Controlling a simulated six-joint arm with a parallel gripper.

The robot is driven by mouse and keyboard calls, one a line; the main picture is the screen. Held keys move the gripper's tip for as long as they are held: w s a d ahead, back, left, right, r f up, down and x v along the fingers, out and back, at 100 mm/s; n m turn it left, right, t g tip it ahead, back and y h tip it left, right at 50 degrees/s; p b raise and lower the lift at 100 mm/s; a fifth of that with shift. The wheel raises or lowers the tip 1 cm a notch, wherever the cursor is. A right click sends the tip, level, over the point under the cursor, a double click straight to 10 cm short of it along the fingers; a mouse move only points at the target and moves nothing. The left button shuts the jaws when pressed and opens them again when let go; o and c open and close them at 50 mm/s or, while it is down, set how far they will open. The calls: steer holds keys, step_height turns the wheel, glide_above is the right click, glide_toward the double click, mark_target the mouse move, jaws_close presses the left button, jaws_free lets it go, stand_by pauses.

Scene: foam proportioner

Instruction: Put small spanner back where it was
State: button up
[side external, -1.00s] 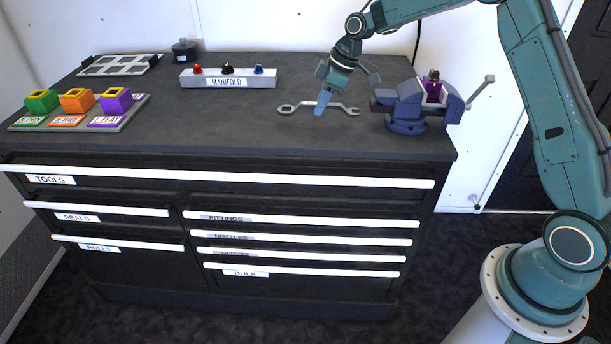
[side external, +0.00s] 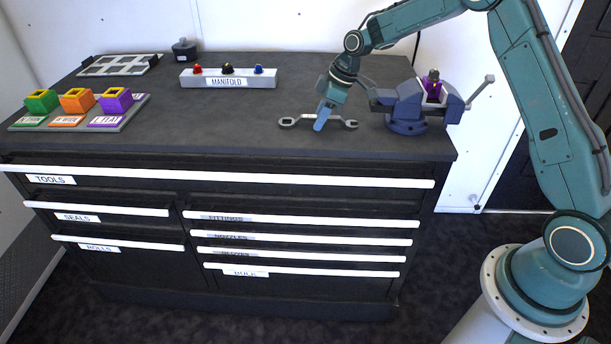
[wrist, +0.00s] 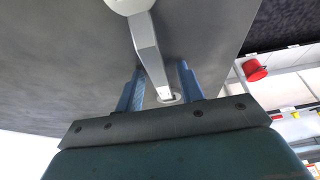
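The small spanner (side external: 300,121), grey metal with a head at each end, lies crosswise in my gripper (side external: 321,128) over the right front part of the bench top. My fingers point down on either side of its shank. In the wrist view the shank (wrist: 150,55) runs between the two blue fingers of my gripper (wrist: 161,85), with one head cut off at the top edge. It moves with my gripper, so I take the fingers as shut on it. I cannot tell whether it touches the bench.
A blue vise (side external: 408,106) holding a purple part stands close on the right. The manifold block (side external: 228,79) is at the back. A tray of coloured blocks (side external: 133,108) and a grey rack (side external: 118,65) are left. The cabinet drawers (side external: 220,177) look shut. The bench middle is clear.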

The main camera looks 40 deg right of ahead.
steer(key=shift+r, duration=0.1)
steer(key=v, duration=1.2)
steer(key=shift+a+r, duration=0.1)
stand_by(0.5)
